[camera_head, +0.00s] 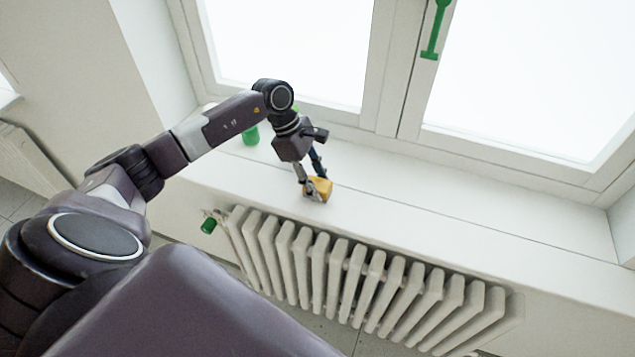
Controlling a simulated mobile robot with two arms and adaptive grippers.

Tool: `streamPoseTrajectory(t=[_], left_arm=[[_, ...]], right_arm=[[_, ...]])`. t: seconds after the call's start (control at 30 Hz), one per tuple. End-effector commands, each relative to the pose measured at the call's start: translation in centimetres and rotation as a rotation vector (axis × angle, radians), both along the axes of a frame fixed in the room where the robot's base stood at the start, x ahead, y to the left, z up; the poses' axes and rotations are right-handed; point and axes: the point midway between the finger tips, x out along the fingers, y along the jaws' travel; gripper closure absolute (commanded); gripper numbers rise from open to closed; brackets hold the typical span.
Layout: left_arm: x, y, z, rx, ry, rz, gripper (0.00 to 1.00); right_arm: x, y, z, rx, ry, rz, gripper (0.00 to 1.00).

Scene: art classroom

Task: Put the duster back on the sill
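The duster (321,187), a small yellow-orange block, is at the white window sill (430,205), near its front edge left of the middle. My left gripper (314,190) reaches down from above with its fingers at the duster, one on its left side and one behind it. The fingers look closed on it. I cannot tell whether the duster rests on the sill or hangs just above it. My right gripper is not in view.
A green object (250,135) stands on the sill behind my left arm, partly hidden. A white ribbed radiator (350,275) with a green valve knob (208,226) is below the sill. The window (400,75) has a green handle (435,30). The sill's right part is clear.

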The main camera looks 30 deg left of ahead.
Motion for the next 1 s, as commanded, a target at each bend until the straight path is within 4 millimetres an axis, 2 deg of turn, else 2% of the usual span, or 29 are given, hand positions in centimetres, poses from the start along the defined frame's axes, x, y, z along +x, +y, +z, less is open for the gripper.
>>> streamPoseTrajectory(t=[0.03,0.13,0.47,0.53,0.67,1.0], left_arm=[[0.0,0.0,0.0,0.000,0.000,0.000,0.58],[0.0,0.0,0.0,0.000,0.000,0.000,0.48],[0.0,0.0,0.4,0.000,0.000,0.000,0.48],[0.1,0.3,0.6,0.002,-0.003,0.002,0.48],[-0.1,1.2,2.5,0.004,-0.007,0.001,0.48],[-0.8,3.8,9.1,0.001,-0.004,0.002,0.48]], right_arm=[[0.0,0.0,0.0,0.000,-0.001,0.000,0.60],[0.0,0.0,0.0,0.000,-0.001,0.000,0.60],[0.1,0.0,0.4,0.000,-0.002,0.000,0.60],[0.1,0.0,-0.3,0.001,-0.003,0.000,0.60],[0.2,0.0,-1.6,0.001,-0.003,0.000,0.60],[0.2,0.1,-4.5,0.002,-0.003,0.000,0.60]])
